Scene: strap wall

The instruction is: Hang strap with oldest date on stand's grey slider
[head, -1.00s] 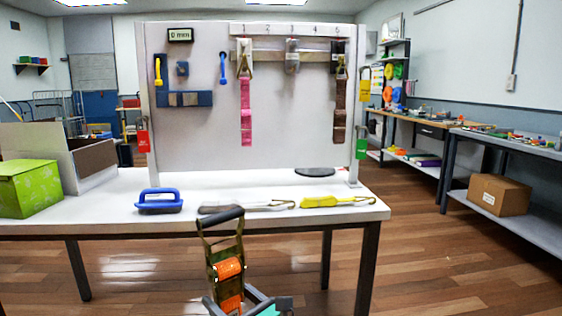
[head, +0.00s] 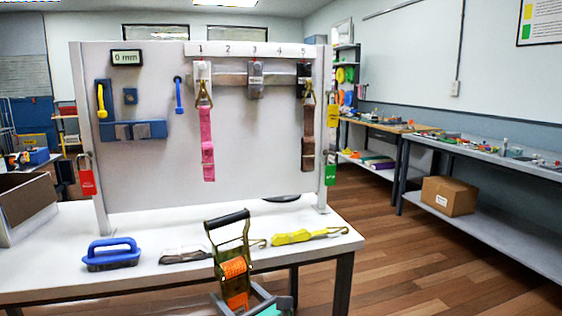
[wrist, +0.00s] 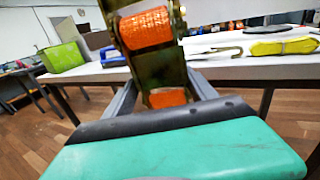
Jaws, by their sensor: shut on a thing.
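My gripper (head: 254,303) is shut on a ratchet strap with orange webbing (head: 235,268), a brass-coloured frame and a black handle. It holds it upright in front of the table; it also shows in the wrist view (wrist: 147,28). The grey slider (head: 255,80) hangs empty under number 3 on the stand's rail (head: 230,80). A pink strap (head: 207,140) hangs under 1 from a white slider (head: 202,70). A brown strap (head: 308,135) hangs under 5 from a dark slider (head: 304,80). A yellow strap (head: 300,236) and a grey strap (head: 185,254) lie on the table. No dates are readable.
The white board (head: 260,160) stands on the table (head: 60,275). A blue-handled brush (head: 112,256) lies at its front left. Red (head: 86,178) and green (head: 330,172) padlocks hang at the board's sides. An open box (head: 25,205) stands left. The floor to the right is clear.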

